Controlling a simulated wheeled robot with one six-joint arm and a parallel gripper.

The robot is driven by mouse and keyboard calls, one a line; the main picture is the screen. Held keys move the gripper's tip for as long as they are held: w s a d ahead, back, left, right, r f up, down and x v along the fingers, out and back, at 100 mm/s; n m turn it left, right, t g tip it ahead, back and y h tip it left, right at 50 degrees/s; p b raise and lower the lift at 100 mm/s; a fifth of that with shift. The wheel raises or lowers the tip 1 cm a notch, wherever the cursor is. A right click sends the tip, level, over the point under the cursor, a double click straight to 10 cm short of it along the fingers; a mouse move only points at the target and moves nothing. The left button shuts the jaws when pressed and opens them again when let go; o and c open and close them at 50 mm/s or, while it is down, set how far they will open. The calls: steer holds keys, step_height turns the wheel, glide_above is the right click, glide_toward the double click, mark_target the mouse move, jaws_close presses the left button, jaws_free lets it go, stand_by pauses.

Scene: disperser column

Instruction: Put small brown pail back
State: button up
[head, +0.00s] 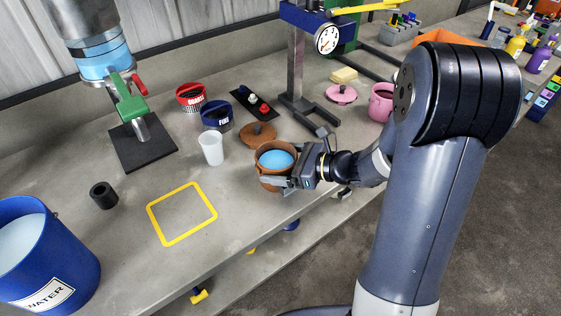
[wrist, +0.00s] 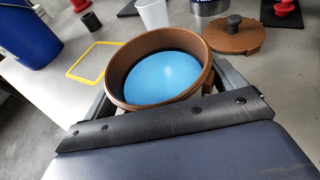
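The small brown pail (head: 262,171) is near the front edge of the bench, with light blue liquid inside. In the wrist view the pail (wrist: 128,62) sits between the fingers of my gripper (wrist: 170,100), one on each side of its wall. My gripper (head: 288,172) appears closed on the pail from the right. The pail's underside is hidden, so I cannot tell whether it touches the bench. Its brown lid (head: 258,135) lies just behind it on the bench, also in the wrist view (wrist: 234,38).
A yellow square outline (head: 151,220) marks bare bench at left. A white cup (head: 211,149) stands left of the pail. A blue water bucket (head: 75,272), black ring (head: 103,196), disperser base (head: 145,158), red tin (head: 190,99), blue tin (head: 216,117) and pink pail (head: 381,104) stand around.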

steer(key=shift+o, duration=0.8)
steer(key=shift+r, duration=0.2)
steer(key=v, duration=1.2)
steer(key=shift+p, duration=0.45)
